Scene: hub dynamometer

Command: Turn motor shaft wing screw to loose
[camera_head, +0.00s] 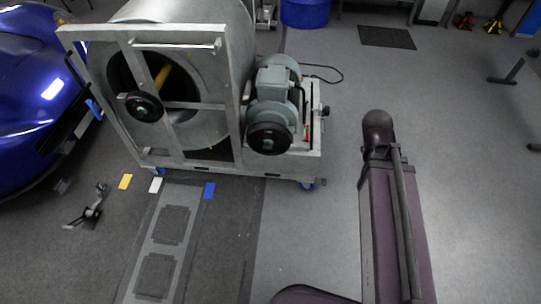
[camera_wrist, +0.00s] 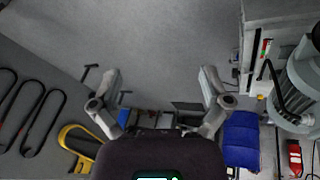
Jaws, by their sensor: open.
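The grey-green motor (camera_head: 272,100) sits on the right side of a metal fan cart, with a black round part on its front end. In the wrist view part of the motor (camera_wrist: 300,85) shows at the right edge. I cannot make out the shaft wing screw in either view; a small dark knob (camera_head: 326,111) shows at the cart's right side. My gripper (camera_wrist: 159,75) is open and empty in the wrist view, its two fingers apart with floor between them. It is left of the motor in that view and touches nothing. The head view does not show the fingers.
The fan cart (camera_head: 193,160) stands beside a blue car (camera_head: 40,95) at the left. A black cable (camera_head: 325,72) lies behind the motor. A blue container (camera_head: 305,13) stands at the back. The floor right of the cart is mostly clear around my arm.

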